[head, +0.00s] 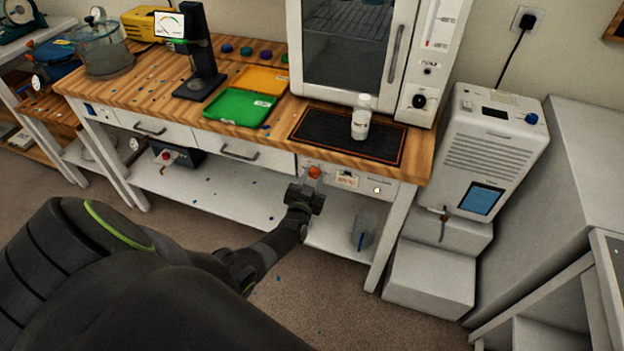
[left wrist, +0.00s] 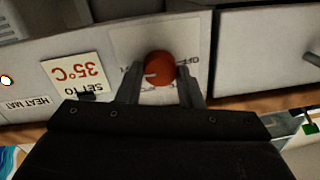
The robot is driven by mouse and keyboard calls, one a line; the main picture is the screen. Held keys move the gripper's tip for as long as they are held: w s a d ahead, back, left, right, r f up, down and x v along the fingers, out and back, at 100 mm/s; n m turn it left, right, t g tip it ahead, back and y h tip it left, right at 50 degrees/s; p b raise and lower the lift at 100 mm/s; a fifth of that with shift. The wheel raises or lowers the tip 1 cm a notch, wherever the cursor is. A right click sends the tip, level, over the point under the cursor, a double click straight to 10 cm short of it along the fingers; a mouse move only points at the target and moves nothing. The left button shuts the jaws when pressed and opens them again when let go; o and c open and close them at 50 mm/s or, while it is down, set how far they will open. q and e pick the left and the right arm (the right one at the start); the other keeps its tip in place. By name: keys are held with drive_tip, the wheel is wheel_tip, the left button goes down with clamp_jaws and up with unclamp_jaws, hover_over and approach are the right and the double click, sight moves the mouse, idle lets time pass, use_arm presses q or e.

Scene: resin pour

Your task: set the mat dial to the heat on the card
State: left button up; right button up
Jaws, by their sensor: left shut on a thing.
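The orange-red mat dial (head: 314,172) is on the front panel under the bench top, and it also shows in the left wrist view (left wrist: 159,68). My left gripper (head: 310,184) is shut on the dial, with one finger on each side of it in the left wrist view (left wrist: 160,82). The card (head: 347,179) is beside the dial and reads "SET TO 35°C", upside down in the left wrist view (left wrist: 76,75). The dial's scale marks are mostly hidden or too blurred to read. The black heat mat (head: 300,125) lies on the bench above. My right gripper is out of view.
A white bottle (head: 361,118) stands on the mat. A lit indicator (head: 377,190) is right of the card. A drawer (head: 240,152) is left of the panel. A clear container (head: 364,230) stands on the lower shelf.

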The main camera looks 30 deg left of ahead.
use_arm(q)
drive_tip(key=o, duration=1)
drive_tip(key=shift+s, duration=0.1)
drive_tip(key=shift+s+d, duration=0.1)
drive_tip(key=shift+s, duration=0.1)
drive_tip(key=p+v, duration=0.1)
drive_tip(key=v, duration=1.6)
drive_tip(key=shift+w, duration=0.1)
